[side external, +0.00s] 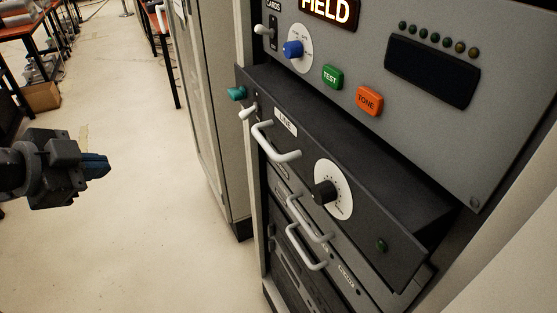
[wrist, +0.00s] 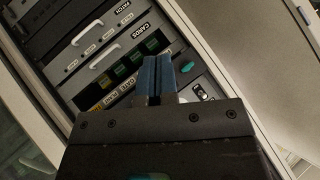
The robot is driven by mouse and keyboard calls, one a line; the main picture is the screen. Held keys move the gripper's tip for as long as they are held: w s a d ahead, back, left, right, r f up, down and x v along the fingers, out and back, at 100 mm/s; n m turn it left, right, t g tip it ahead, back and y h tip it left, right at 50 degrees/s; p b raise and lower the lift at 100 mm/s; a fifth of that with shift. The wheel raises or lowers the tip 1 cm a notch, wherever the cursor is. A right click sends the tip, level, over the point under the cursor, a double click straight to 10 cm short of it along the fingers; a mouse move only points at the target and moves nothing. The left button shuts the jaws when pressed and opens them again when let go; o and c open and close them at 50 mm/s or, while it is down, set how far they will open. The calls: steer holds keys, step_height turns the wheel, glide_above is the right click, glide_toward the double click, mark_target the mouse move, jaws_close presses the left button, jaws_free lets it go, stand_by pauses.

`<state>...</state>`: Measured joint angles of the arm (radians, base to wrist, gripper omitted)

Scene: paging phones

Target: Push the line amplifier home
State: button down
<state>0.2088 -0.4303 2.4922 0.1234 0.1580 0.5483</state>
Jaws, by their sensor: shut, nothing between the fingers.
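The line amplifier (side external: 377,200) is a dark drawer unit labelled LINE in the rack, in the side external view. It stands out forward of the panel above it. Its front has a pale handle (side external: 275,143), a black knob on a white dial (side external: 326,191), a small toggle and a green lamp. A teal knob (side external: 237,93) is at its left end. My gripper (side external: 105,165) is shut and empty, in the air to the left of the rack, well apart from the amplifier. Its blue fingers (wrist: 157,76) are together in the wrist view.
Above the amplifier is a grey panel (side external: 430,130) with a lit FIELD sign, a blue knob, a green TEST button and an orange TONE button. Units with handles (side external: 307,245) sit below. A cabinet (side external: 205,110) stands behind; open floor (side external: 130,230) lies around my gripper.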

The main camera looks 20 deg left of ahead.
steer(key=w+d+m+t+h, duration=0.25)
steer(key=d+m+h, duration=0.25)
steer(key=d+m, duration=0.4)
steer(key=m+h, duration=0.6)
steer(key=m, duration=0.2)
glide_toward(296, 161)
steer(key=x, duration=0.7)
steer(key=shift+w+d, duration=0.15)
steer(key=shift+w, duration=0.1)
steer(key=x, duration=0.7)
steer(key=shift+w, duration=0.1)
steer(key=shift+d, duration=0.1)
steer(key=shift+f, duration=0.1)
